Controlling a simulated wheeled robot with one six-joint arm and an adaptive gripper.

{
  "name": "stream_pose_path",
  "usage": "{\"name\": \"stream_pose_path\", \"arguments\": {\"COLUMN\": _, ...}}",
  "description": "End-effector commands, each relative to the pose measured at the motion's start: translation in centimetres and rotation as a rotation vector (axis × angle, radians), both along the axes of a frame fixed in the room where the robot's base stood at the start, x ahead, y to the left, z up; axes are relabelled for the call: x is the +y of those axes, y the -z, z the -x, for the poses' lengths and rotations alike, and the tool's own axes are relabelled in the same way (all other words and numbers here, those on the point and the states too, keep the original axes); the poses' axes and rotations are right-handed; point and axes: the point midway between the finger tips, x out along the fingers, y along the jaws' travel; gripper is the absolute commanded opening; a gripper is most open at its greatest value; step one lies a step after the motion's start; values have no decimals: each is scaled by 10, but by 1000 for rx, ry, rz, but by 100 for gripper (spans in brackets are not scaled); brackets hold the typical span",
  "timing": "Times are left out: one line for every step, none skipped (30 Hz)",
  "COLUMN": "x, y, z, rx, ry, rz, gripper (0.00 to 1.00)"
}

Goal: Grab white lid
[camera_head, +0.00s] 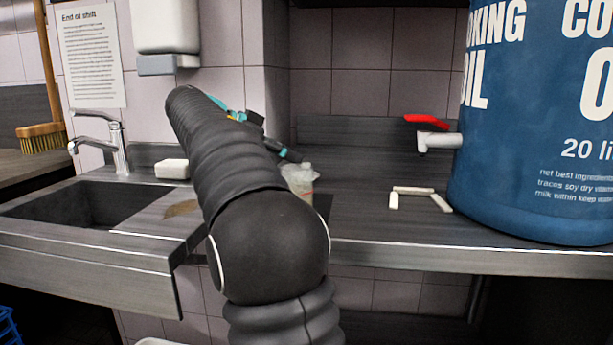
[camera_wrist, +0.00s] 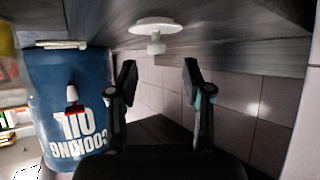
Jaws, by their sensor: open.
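The white lid (camera_wrist: 152,23) shows in the wrist view as a flat round disc with a small knob. It lies on the dark grey counter (camera_wrist: 225,25), which is at the top of this upside-down picture. My gripper (camera_wrist: 159,76) is open and empty, its two dark fingers apart. The lid is beyond the fingertips, roughly in line with the space between them, and not touched. In the head view my arm covers most of my gripper, with only teal and black parts showing. I cannot make out the lid there.
A big blue cooking oil drum (camera_head: 535,130) with a red-handled tap (camera_head: 435,138) stands right. White sticks (camera_head: 413,190) lie before it. A small translucent container (camera_head: 302,180) is partly behind my arm. A sink (camera_head: 80,203) is left. Tiled walls close the back.

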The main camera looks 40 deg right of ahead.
Motion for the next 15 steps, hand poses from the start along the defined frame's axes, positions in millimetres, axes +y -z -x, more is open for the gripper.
{"name": "stream_pose_path", "arguments": {"x": -2, "y": 1, "z": 1, "rx": 0, "ry": 0, "rz": 0, "gripper": 50}}
{"name": "stream_pose_path", "arguments": {"x": -3, "y": 2, "z": 2, "rx": 0, "ry": 1, "rz": 0, "gripper": 50}}
{"name": "stream_pose_path", "arguments": {"x": -6, "y": 4, "z": 3, "rx": 1, "ry": 2, "rz": 0, "gripper": 50}}
{"name": "stream_pose_path", "arguments": {"x": -9, "y": 6, "z": 5, "rx": 1, "ry": 3, "rz": 0, "gripper": 50}}
{"name": "stream_pose_path", "arguments": {"x": -12, "y": 8, "z": 6, "rx": 1, "ry": 3, "rz": 0, "gripper": 50}}
{"name": "stream_pose_path", "arguments": {"x": -16, "y": 11, "z": 8, "rx": 1, "ry": 3, "rz": 0, "gripper": 50}}
{"name": "stream_pose_path", "arguments": {"x": -19, "y": 14, "z": 10, "rx": 2, "ry": 4, "rz": -1, "gripper": 50}}
{"name": "stream_pose_path", "arguments": {"x": -23, "y": 17, "z": 11, "rx": 2, "ry": 4, "rz": -1, "gripper": 50}}
{"name": "stream_pose_path", "arguments": {"x": -27, "y": 20, "z": 13, "rx": 1, "ry": 3, "rz": 0, "gripper": 50}}
{"name": "stream_pose_path", "arguments": {"x": -30, "y": 22, "z": 14, "rx": 2, "ry": 4, "rz": -1, "gripper": 50}}
{"name": "stream_pose_path", "arguments": {"x": -33, "y": 23, "z": 14, "rx": 1, "ry": 3, "rz": 0, "gripper": 50}}
{"name": "stream_pose_path", "arguments": {"x": -37, "y": 25, "z": 15, "rx": 1, "ry": 2, "rz": 0, "gripper": 50}}
{"name": "stream_pose_path", "arguments": {"x": -39, "y": 26, "z": 16, "rx": 0, "ry": 2, "rz": 0, "gripper": 50}}
{"name": "stream_pose_path", "arguments": {"x": -40, "y": 27, "z": 16, "rx": 1, "ry": 2, "rz": 0, "gripper": 50}}
{"name": "stream_pose_path", "arguments": {"x": -41, "y": 28, "z": 17, "rx": 1, "ry": 2, "rz": 0, "gripper": 50}}
